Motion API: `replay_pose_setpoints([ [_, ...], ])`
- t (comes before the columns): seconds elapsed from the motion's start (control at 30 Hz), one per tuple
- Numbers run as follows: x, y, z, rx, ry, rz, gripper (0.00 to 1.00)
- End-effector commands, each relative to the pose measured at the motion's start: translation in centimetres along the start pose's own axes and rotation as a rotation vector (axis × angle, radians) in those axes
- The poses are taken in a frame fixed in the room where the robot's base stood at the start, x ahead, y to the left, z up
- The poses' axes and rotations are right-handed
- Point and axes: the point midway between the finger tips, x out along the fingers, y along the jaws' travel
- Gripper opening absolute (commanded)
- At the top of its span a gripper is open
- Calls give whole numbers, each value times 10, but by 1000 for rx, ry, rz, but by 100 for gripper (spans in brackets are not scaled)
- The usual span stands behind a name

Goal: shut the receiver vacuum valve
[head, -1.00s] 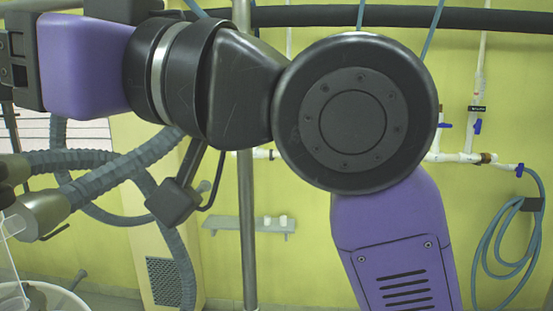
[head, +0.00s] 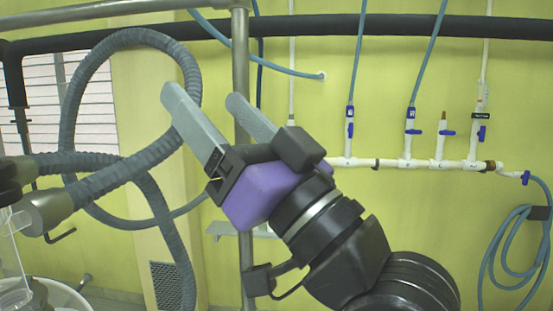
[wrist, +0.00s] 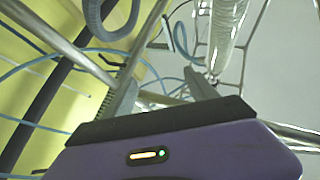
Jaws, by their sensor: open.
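A white pipe manifold (head: 390,162) runs along the yellow wall and carries several valves with blue handles. One has its handle (head: 349,130) below a blue tag, and another handle (head: 413,131) stands to its right. A third valve (head: 481,133) has a black label above it. The label text is too small to read, so I cannot tell which is the receiver vacuum valve. My gripper (head: 203,97) is open and empty, pointing up and left, apart from the manifold and to its left. Its two fingers also show in the wrist view (wrist: 160,82).
A steel post (head: 242,60) stands close to my gripper. A thick grey ribbed hose (head: 130,165) loops at the left by glassware. A dark horizontal pipe (head: 400,25) crosses the top. A coiled blue hose (head: 500,250) hangs at right.

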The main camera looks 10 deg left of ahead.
Motion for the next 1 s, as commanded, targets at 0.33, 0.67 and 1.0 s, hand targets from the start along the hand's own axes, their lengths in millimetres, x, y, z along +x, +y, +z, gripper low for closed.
replay_pose_setpoints([
  [0.33, -41, 35, 17, -8, 54, 122, 67],
  [0.67, -56, 45, 22, -17, 71, 164, 67],
  [1.0, -56, 45, 22, -17, 71, 164, 54],
])
